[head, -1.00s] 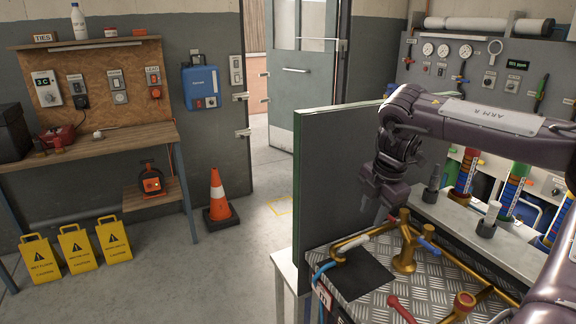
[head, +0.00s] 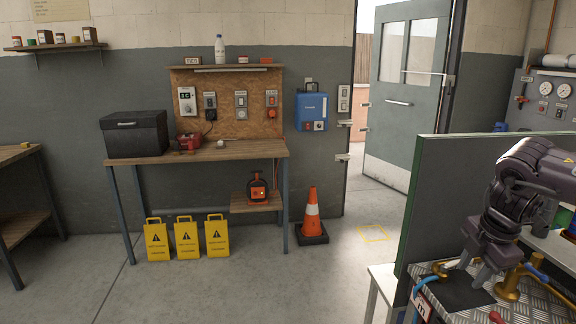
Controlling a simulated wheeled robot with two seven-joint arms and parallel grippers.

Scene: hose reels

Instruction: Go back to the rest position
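My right gripper (head: 475,267) is at the right of the head view, hanging fingers-down over the black pad (head: 462,292) on the metal-plated bench. Its two grey fingers look apart, with nothing seen between them. Brass pipework (head: 509,284) stands just right of it. My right arm comes in from the right edge. My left gripper is not in view.
A green panel (head: 425,190) stands upright left of my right gripper. A workbench (head: 225,151), yellow caution signs (head: 187,240) and an orange cone (head: 312,217) stand along the wall. The grey floor (head: 240,290) in front is clear. A door (head: 402,115) stands open.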

